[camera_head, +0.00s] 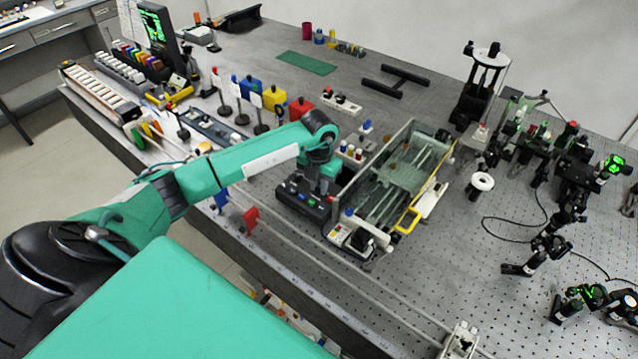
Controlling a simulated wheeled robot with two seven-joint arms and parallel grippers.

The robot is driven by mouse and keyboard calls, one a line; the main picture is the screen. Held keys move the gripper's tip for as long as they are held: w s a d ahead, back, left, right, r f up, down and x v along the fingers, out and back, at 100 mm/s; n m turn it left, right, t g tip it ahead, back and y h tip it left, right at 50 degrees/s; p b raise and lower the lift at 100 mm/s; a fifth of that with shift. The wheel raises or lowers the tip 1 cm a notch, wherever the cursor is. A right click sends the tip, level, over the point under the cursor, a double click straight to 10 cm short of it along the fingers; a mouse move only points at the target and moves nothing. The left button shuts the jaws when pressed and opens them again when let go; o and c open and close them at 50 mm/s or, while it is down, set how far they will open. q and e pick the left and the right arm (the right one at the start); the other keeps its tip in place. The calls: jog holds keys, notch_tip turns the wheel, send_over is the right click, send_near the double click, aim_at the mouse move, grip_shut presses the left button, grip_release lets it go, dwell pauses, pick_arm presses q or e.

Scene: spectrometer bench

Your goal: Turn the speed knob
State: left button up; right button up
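The green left arm reaches in from the left, and its wrist bends down over a low dark control box (301,205) at the middle of the bench. My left gripper (316,186) points down at the back of this box. Its fingertips are too small and too covered by the wrist to show whether they are open or shut. Small buttons or knobs show on the top of the box, but I cannot tell which one is the speed knob. Whether the gripper touches a knob is hidden. My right gripper is not in view.
Coloured blocks, including a red one (299,109), stand behind the arm. Optical mounts crowd the right side.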

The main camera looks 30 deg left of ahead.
pick_arm(q)
grip_shut()
